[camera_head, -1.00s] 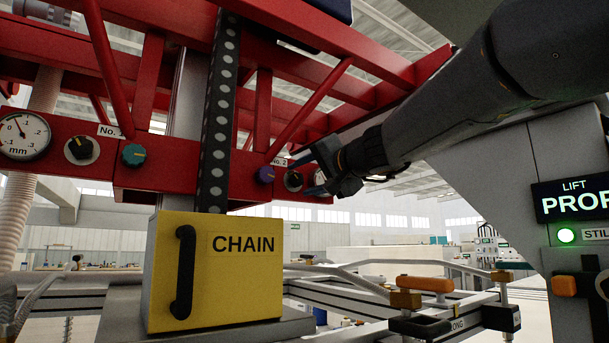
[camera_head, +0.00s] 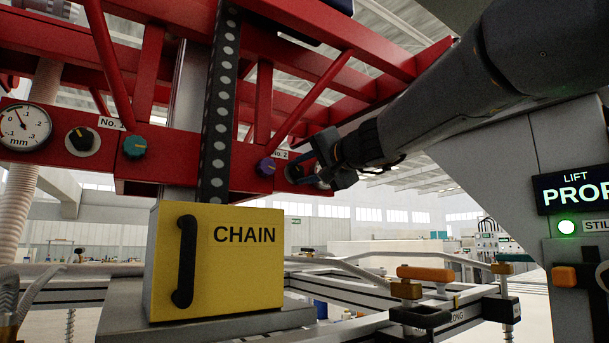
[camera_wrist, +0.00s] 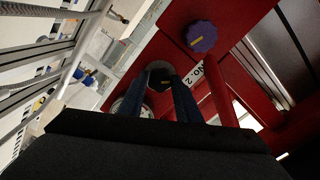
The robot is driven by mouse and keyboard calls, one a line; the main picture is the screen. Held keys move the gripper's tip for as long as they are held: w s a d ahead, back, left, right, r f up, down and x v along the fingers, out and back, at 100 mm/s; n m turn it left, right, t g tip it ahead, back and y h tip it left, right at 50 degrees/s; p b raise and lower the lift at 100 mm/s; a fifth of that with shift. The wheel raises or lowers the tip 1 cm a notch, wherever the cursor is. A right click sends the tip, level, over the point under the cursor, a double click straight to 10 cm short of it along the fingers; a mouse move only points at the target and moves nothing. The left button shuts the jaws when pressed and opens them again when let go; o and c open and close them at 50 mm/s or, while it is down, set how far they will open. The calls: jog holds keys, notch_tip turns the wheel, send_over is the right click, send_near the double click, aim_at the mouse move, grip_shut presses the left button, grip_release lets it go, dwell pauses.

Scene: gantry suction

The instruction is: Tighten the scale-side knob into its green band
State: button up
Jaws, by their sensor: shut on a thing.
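A black knob with a yellow mark (camera_wrist: 161,75) sits on the red beam beside the No. 2 label (camera_wrist: 207,70). In the wrist view my gripper (camera_wrist: 164,82) has its two blue fingers on either side of this knob, shut on it. In the head view my gripper (camera_head: 312,168) is at the right end of the red beam (camera_head: 238,178) and mostly hides the knob. A round dial (camera_wrist: 132,103) shows partly behind the fingers. I cannot make out a green band or the knob's setting against it.
A purple knob (camera_head: 266,168) is close to the left of my gripper. A teal knob (camera_head: 135,147), another black knob (camera_head: 82,140) and a dial (camera_head: 24,127) are further left. A yellow CHAIN box (camera_head: 215,261) stands below, with a dark perforated strip (camera_head: 217,125) above it.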

jog(key=shift+m+b, duration=0.3)
jog(key=shift+m, duration=0.2)
jog(key=o, duration=1.1)
jog(key=shift+c, duration=0.2)
jog(key=b+v, duration=0.2)
jog(key=v, duration=0.5)
jog(key=shift+s+d, duration=0.3)
